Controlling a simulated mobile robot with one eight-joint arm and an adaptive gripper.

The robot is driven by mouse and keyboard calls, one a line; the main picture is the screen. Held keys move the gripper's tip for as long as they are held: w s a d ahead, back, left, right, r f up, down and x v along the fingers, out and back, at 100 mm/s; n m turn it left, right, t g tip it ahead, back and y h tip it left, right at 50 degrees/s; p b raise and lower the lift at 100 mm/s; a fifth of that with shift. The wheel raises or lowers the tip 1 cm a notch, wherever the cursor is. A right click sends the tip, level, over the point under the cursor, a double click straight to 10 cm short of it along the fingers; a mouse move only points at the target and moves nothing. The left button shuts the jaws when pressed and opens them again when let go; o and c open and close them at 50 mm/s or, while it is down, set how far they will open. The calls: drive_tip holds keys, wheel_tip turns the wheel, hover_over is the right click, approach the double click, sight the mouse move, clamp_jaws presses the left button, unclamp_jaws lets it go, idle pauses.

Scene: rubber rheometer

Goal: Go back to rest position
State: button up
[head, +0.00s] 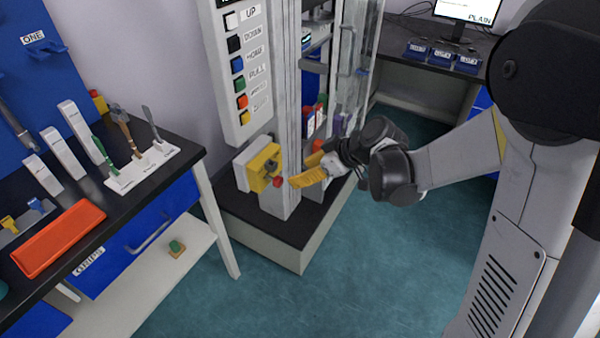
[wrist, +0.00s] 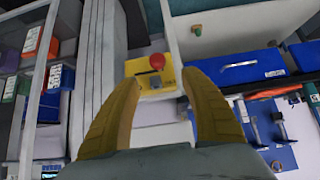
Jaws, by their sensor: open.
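My gripper (head: 308,178) is at the end of my outstretched arm, in front of the machine's lower front post. In the wrist view my gripper (wrist: 155,95) shows two yellow ribbed fingers spread apart with nothing between them. A yellow switch box (head: 258,165) with a red button (head: 277,181) sits just left of the fingertips in the head view. In the wrist view the yellow box (wrist: 143,70) and red button (wrist: 157,61) appear just beyond the fingertips. Whether the fingers touch the box cannot be told.
The machine (head: 279,100) stands on a dark-topped base (head: 300,240) with a labelled button panel (head: 243,75). A bench at left holds an orange tray (head: 58,238) and a white tool stand (head: 140,167). A desk with blue bins (head: 440,57) stands behind. The teal floor (head: 350,285) in front is clear.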

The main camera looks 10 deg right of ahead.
drive_tip(key=s+d+r+m+h, duration=0.3)
drive_tip(key=s+d+r+m, duration=0.2)
drive_tip(key=s, duration=0.5)
drive_tip(key=s+d+r+m+t+h, duration=0.1)
drive_tip(key=s+d+r+m+h, duration=0.3)
drive_tip(key=s, duration=0.7)
drive_tip(key=shift+s+d+r+m+t, duration=0.15)
drive_tip(key=shift+d+r+m+t, duration=0.25)
drive_tip(key=shift+m, duration=0.3)
drive_tip(key=shift+d, duration=0.1)
